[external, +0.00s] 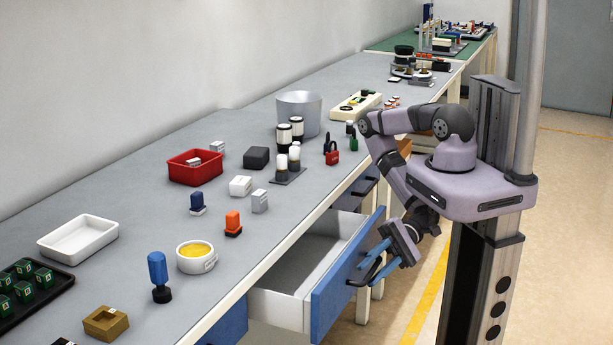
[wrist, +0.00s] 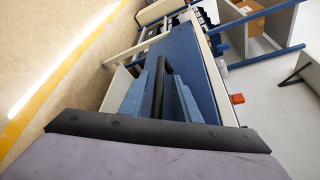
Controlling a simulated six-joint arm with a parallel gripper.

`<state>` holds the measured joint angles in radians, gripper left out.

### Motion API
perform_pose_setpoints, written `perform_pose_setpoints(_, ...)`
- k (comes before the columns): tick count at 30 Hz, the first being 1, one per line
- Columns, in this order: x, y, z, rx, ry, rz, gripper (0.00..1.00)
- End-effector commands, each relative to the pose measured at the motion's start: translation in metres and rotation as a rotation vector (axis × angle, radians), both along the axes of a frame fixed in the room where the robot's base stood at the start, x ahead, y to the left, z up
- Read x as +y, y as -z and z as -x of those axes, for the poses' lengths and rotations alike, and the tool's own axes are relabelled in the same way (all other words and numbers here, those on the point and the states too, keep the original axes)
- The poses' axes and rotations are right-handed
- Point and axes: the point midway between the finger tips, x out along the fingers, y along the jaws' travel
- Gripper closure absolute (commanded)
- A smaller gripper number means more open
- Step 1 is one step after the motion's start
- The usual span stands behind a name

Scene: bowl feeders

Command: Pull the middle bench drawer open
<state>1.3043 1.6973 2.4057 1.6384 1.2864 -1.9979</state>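The middle bench drawer (external: 338,282) has a blue front and a pale, empty-looking inside. It stands well out from the bench, and its front also shows in the wrist view (wrist: 199,69). Its black bar handle (external: 364,273) runs between the two blue fingers of my gripper (external: 374,262). In the wrist view the handle (wrist: 164,72) lies between the fingers (wrist: 163,100), with a finger on each side. The fingers look apart, with room around the bar. Whether either finger touches the bar is hard to see.
Another blue drawer front (external: 228,326) is at the near left, level with the bench. The bench top (external: 150,190) carries a red bin (external: 195,167), a white bowl (external: 197,258) and several small parts. The floor (external: 575,210) to the right is clear.

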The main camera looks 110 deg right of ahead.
Motion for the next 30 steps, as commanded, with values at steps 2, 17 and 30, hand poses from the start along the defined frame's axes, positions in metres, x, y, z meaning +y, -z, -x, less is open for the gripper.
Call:
perform_pose_setpoints(2,-0.003,-0.001,0.001,-0.001,0.006,-0.001,0.71)
perform_pose_setpoints(17,-0.014,-0.006,0.023,-0.003,0.007,0.004,0.71)
perform_pose_setpoints(30,-0.02,-0.034,0.041,0.002,0.0,0.006,0.71)
